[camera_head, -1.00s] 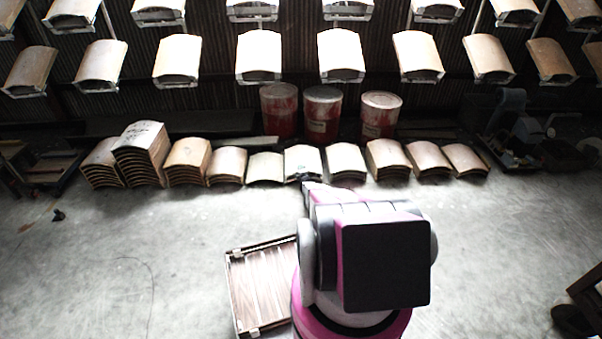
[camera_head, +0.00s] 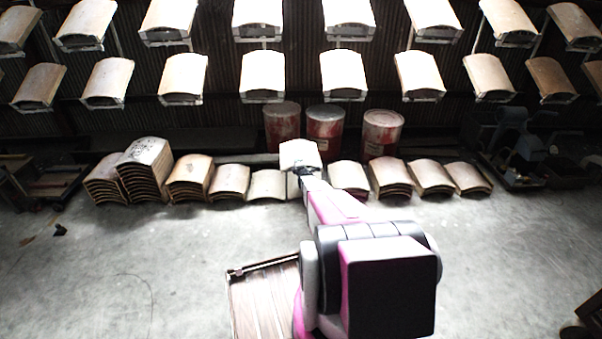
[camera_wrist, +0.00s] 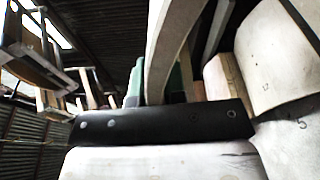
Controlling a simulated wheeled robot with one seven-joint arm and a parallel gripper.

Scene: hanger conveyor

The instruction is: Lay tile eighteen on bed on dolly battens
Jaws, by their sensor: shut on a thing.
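My gripper (camera_head: 306,171) is shut on a pale curved tile (camera_head: 299,154). It holds the tile by its near edge, raised above the row of tiles on the floor. No number on the held tile is readable. In the wrist view a black bar of my gripper (camera_wrist: 155,125) lies against a pale tile surface (camera_wrist: 160,164); the fingertips are not clear there. The dolly (camera_head: 233,310) with its wooden battens stands on the floor at the lower left of my arm. Its right side is hidden by my arm and its near end is cut off. The visible battens look bare.
Stacks of curved tiles (camera_head: 145,165) and lower ones (camera_head: 348,176) line the floor on both sides of the held tile. Red drums (camera_head: 325,130) stand close behind. Hangers with tiles (camera_head: 262,75) hang above. The concrete floor (camera_head: 140,270) left of the dolly is clear.

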